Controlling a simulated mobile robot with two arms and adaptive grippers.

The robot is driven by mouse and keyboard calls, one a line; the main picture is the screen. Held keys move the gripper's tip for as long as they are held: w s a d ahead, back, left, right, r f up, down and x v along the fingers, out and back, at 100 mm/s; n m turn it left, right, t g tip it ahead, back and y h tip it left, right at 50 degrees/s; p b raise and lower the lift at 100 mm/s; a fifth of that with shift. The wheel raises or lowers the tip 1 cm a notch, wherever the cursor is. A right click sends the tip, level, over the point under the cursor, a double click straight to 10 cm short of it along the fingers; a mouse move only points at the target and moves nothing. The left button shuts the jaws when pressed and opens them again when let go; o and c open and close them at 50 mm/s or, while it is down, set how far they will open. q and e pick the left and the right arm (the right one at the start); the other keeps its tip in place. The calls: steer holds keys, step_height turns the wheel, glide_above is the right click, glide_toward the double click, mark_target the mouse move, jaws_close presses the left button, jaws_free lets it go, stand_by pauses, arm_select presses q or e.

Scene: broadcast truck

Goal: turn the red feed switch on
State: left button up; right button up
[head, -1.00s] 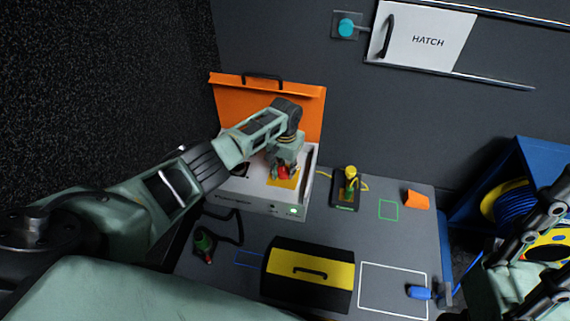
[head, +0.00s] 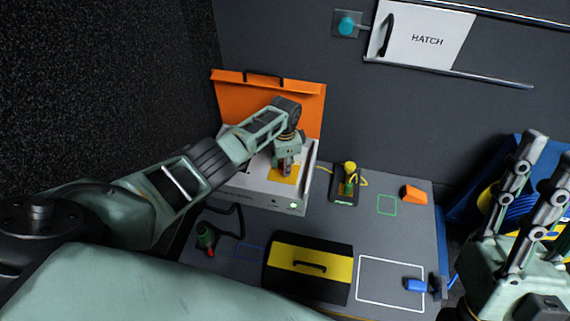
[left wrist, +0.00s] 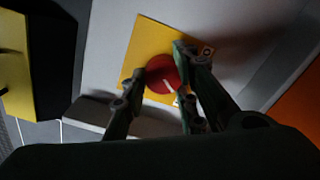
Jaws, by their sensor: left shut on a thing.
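The red feed switch (left wrist: 158,72) is a round red knob with a white line, on a yellow plate (left wrist: 143,45), in the left wrist view. In the head view the yellow plate (head: 284,176) lies on the white box with the raised orange lid, and the knob is hidden by my gripper. My left gripper (head: 285,170) points down over the plate and is shut on the red switch; its fingers stand around the knob in the left wrist view (left wrist: 160,88). The white line points down and right, toward a small mark. My right gripper (head: 548,155) is open and empty, fingers up.
The orange lid (head: 268,105) stands open behind my left gripper. A blue rack (head: 465,205) stands at right.

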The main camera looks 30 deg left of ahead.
arm_select(q)
steer(key=shift+s+d+f+m, duration=0.1)
steer(key=shift+s+d+m, duration=0.1)
steer(key=shift+d+m, duration=0.35)
steer(key=o, duration=0.8)
steer(key=shift+a, duration=0.1)
steer(key=shift+o, duration=1.1)
steer(key=shift+w+a+r, duration=0.1)
steer(key=shift+r, duration=0.1)
step_height(320, 180, up, 12)
steer(key=shift+f, duration=0.15)
